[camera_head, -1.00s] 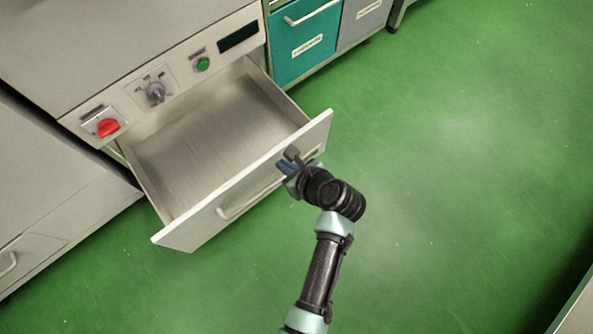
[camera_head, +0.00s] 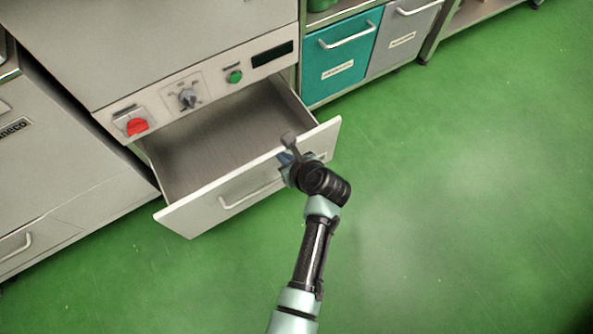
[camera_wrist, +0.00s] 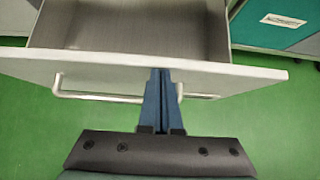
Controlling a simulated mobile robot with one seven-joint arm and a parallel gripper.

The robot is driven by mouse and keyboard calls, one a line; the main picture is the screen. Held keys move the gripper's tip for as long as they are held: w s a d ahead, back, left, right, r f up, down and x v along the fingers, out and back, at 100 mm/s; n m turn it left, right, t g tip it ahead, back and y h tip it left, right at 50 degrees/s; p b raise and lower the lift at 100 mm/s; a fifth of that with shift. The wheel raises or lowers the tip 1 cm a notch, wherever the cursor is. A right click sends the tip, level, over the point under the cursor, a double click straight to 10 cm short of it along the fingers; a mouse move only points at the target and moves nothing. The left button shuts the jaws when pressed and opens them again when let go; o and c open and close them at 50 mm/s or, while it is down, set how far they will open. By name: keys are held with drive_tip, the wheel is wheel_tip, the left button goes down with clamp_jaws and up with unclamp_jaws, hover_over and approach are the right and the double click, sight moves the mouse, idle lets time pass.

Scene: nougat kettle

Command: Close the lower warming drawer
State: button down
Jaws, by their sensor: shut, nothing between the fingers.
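The lower warming drawer (camera_head: 186,219) stands partly open below the control panel, and its inside looks empty. Its pale front also shows across the wrist view (camera_wrist: 225,77). A bar handle (camera_head: 250,194) runs along the front. In the wrist view the handle (camera_wrist: 100,97) passes behind my fingers. My gripper (camera_head: 284,158) is at the right half of the drawer front. In the wrist view my gripper (camera_wrist: 160,78) has its two blue fingers together, tips at the top edge of the front. I cannot tell for certain whether they touch it.
The control panel has a red knob (camera_head: 137,126), a grey dial (camera_head: 188,98) and a green button (camera_head: 235,76). A teal drawer unit (camera_head: 341,58) stands to the right. A grey cabinet (camera_head: 60,170) stands to the left. The green floor (camera_head: 450,190) at right is clear.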

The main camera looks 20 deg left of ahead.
drive_tip(key=w+a+b, duration=0.5)
drive_tip(key=w+a, duration=0.6)
drive_tip(key=a, duration=0.3)
drive_tip(key=shift+s, duration=0.1)
